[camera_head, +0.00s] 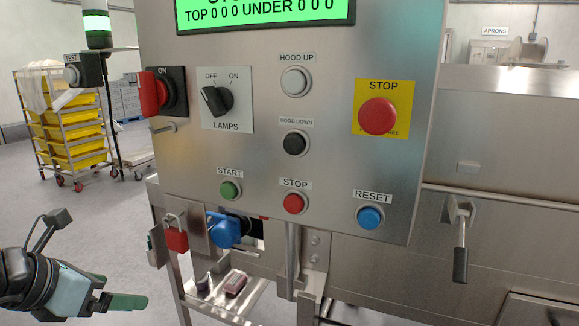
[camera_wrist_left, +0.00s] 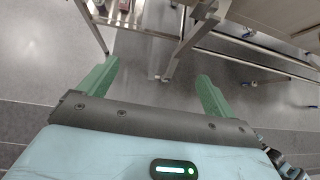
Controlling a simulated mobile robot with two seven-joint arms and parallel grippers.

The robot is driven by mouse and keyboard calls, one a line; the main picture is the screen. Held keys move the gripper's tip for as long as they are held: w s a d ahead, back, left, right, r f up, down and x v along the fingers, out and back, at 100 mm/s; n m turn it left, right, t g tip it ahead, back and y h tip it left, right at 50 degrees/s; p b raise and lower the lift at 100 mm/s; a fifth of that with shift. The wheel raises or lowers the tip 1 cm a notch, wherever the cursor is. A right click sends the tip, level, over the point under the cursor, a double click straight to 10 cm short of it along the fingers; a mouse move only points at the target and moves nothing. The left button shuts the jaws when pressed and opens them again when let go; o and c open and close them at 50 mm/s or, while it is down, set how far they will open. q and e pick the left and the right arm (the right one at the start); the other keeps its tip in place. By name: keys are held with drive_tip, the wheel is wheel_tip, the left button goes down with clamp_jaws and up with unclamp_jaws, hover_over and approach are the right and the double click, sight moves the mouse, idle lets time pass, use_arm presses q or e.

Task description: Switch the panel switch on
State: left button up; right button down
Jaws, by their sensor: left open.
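The steel control panel (camera_head: 270,140) fills the middle of the head view. On its left edge is a red rotary switch (camera_head: 150,94) on a black plate, with ON printed above it. To its right, a white plate labelled LAMPS carries a black selector knob (camera_head: 213,99) marked OFF and ON; the knob tilts to the upper left, towards OFF. My left gripper (camera_head: 130,301) is low at the left, below the panel and apart from it. In the left wrist view its green fingers (camera_wrist_left: 155,80) are spread with nothing between them. My right gripper is not in view.
The panel also has start (camera_head: 230,189), stop (camera_head: 294,203), reset (camera_head: 371,217) and hood buttons, and a large red stop (camera_head: 378,117). A red padlock (camera_head: 176,238) and blue connector (camera_head: 224,230) hang below. A trolley with yellow trays (camera_head: 68,130) stands behind left. Floor is open at left.

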use_arm(q)
drive_tip(key=s+d+f+n+h+p, duration=0.1)
drive_tip(key=s+d+f+n+h, duration=0.25)
drive_tip(key=d+h, duration=0.4)
drive_tip(key=s+d+f+n+h+p, duration=0.1)
drive_tip(key=s+d+f+n+h, duration=0.25)
drive_tip(key=d+h, duration=0.35)
drive_tip(key=s+a+f+n+t+y, duration=0.2)
drive_tip(key=a+f+n+t+y, duration=0.15)
drive_tip(key=f+n+y, duration=0.55)
drive_tip(key=s+a+f+n+t+y, duration=0.1)
drive_tip(key=a+f+n+t+y, duration=0.3)
drive_tip(key=n, duration=1)
drive_tip(key=s+d+f+n+g+y+p, duration=0.1)
drive_tip(key=s+f+n+g+y, duration=0.2)
drive_tip(key=s+f, duration=1.5)
drive_tip(key=s+n+g, duration=0.1)
drive_tip(key=n+g, duration=0.2)
drive_tip(key=n, duration=0.2)
drive_tip(key=shift+d+f+n+g+y+p, duration=0.3)
drive_tip(key=shift+f+g+y+p, duration=0.05)
drive_tip(key=shift+f, duration=0.05)
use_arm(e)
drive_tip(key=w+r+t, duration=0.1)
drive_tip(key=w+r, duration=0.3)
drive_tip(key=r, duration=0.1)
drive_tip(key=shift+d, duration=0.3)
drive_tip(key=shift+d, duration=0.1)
